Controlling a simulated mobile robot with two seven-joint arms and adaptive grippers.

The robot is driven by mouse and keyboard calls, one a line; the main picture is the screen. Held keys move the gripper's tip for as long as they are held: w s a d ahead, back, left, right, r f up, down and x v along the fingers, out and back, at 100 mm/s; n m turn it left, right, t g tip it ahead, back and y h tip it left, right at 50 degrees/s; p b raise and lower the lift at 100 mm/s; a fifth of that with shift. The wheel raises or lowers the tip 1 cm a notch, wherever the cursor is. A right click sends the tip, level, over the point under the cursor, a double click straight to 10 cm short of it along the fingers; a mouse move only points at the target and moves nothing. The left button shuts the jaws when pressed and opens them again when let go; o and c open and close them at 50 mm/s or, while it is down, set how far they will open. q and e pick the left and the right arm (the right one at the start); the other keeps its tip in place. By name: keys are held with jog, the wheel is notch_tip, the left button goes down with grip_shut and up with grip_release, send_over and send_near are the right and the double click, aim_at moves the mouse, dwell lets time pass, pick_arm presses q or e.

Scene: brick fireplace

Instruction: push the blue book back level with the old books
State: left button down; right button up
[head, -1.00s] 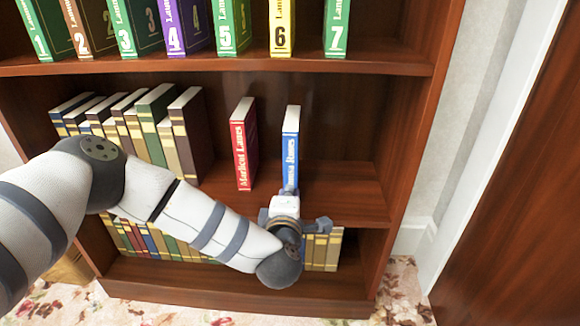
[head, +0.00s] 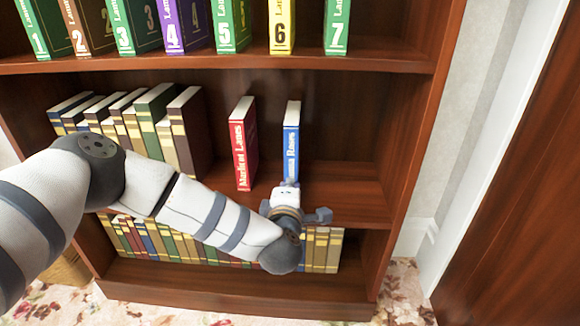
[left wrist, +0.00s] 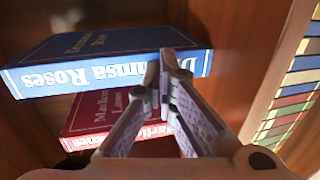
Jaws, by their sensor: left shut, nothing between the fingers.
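The blue book (head: 291,135) stands upright on the middle shelf, right of the red book. Its lower spine is hidden behind my left gripper (head: 286,186). In the left wrist view the blue book (left wrist: 105,75) shows its spine and cover, with the fingertips of my left gripper (left wrist: 165,60) at the spine, seemingly touching it. My left gripper is shut with nothing between its fingers. The old books (head: 158,125), brown, tan and green, stand in a row on the left of the same shelf. My right gripper is not in view.
The red book (head: 243,140) stands alone between the old books and the blue book. Numbered volumes (head: 232,25) fill the shelf above, and small books (head: 322,250) the shelf below. The shelf (head: 345,195) is bare right of the blue book.

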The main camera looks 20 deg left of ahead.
pick_arm(q)
jog(key=shift+r+b+x, duration=0.25)
jog(key=shift+b+x, duration=0.15)
jog(key=shift+x, duration=0.7)
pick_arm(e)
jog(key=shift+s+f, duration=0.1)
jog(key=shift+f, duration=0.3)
pick_arm(q)
jog(key=f+p+v, duration=0.2)
jog(key=p+v, duration=0.4)
jog(key=v, duration=0.3)
jog(key=shift+s, duration=0.55)
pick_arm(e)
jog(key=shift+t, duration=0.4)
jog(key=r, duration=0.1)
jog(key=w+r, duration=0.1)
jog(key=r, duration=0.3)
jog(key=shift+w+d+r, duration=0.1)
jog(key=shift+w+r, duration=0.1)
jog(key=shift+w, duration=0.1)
pick_arm(q)
jog(key=shift+d, duration=0.15)
